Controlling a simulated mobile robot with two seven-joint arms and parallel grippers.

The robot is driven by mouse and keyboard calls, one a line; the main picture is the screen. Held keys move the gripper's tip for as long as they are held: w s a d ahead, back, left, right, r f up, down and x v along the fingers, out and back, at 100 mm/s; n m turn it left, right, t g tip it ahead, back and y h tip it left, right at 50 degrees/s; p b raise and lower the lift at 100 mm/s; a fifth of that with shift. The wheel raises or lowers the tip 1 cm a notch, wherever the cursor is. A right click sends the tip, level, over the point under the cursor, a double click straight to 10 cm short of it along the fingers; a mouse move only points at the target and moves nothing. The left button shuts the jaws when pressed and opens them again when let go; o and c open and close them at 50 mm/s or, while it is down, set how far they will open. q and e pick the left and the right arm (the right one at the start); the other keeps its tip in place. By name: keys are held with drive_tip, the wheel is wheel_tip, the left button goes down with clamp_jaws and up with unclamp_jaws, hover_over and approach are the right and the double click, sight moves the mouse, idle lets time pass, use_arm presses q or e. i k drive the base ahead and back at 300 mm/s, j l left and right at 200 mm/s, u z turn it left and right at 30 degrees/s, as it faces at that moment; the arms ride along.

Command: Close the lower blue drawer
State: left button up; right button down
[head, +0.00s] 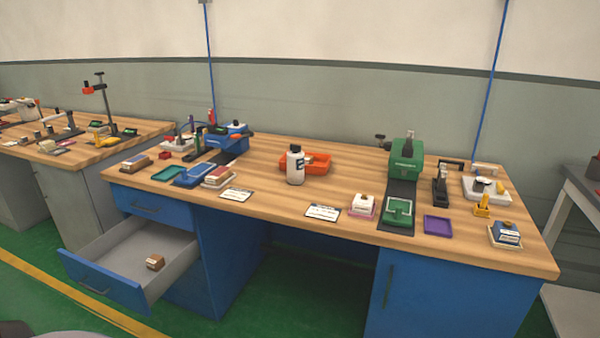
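The lower blue drawer (108,284) is pulled open from the left blue cabinet under the wooden workbench. Its grey inside shows, and a small brown box (155,262) lies in it. A dark handle (93,288) is on its blue front. The upper blue drawer (150,208) above it is shut. Neither of my grippers is in the head view.
The wooden workbench (270,205) carries a white bottle, an orange bin (318,163), a green machine (405,160) and several small trays and boxes. A blue cabinet (425,295) is at the right. Green floor (275,290) is clear between the cabinets.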

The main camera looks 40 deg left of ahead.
sight(114, 266)
drive_tip(key=u, duration=2.55)
drive_tip(key=i+j+z, duration=0.35)
drive_tip(key=i+j, duration=0.2)
drive_tip(key=i, duration=0.45)
drive_tip(key=i+j+z, duration=0.35)
drive_tip(key=i+j, duration=0.45)
drive_tip(key=i, duration=0.1)
